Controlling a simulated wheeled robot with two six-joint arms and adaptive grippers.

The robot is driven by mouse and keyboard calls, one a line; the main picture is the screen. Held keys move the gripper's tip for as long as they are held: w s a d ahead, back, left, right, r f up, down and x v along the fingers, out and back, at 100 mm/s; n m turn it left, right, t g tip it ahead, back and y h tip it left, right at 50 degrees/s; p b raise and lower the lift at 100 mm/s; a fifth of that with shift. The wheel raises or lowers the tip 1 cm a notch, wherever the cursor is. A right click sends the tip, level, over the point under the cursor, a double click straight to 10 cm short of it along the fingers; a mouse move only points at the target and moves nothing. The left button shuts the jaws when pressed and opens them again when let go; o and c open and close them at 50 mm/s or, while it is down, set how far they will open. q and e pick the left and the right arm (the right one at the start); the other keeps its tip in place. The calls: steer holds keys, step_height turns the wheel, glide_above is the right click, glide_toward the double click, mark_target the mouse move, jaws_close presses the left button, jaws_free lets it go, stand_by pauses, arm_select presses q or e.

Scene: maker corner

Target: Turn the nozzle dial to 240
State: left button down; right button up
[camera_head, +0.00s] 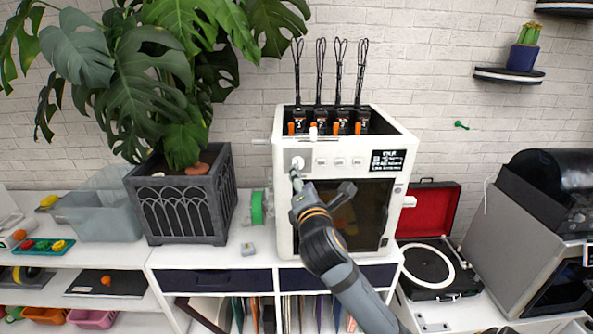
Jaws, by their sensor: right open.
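A white box-shaped printer (284,220) stands on the white cabinet, with a dark front window and several spools or tools in its open top. A round white dial (298,163) sits at the upper left of its front panel. My right gripper (295,174) is at the dial, just below it, with its arm coming up from the lower right. The fingers are small here, and I cannot tell whether they touch the dial. The numbers around the dial are too small to read. My left gripper is not in view.
A dark planter (186,205) with a large leafy plant stands left of the printer. A green spool (257,207) is at the printer's left side. A record player (432,268) with a red-lined lid is close on the right. A small grey block (248,249) lies on the cabinet top.

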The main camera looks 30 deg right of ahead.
mark_target(299, 165)
steer(key=p+x, duration=0.1)
steer(key=x, duration=0.5)
steer(key=shift+d+r, duration=0.1)
steer(key=shift+d, duration=0.05)
steer(key=shift+w+d, duration=0.15)
steer(key=shift+w, duration=0.2)
jaws_close()
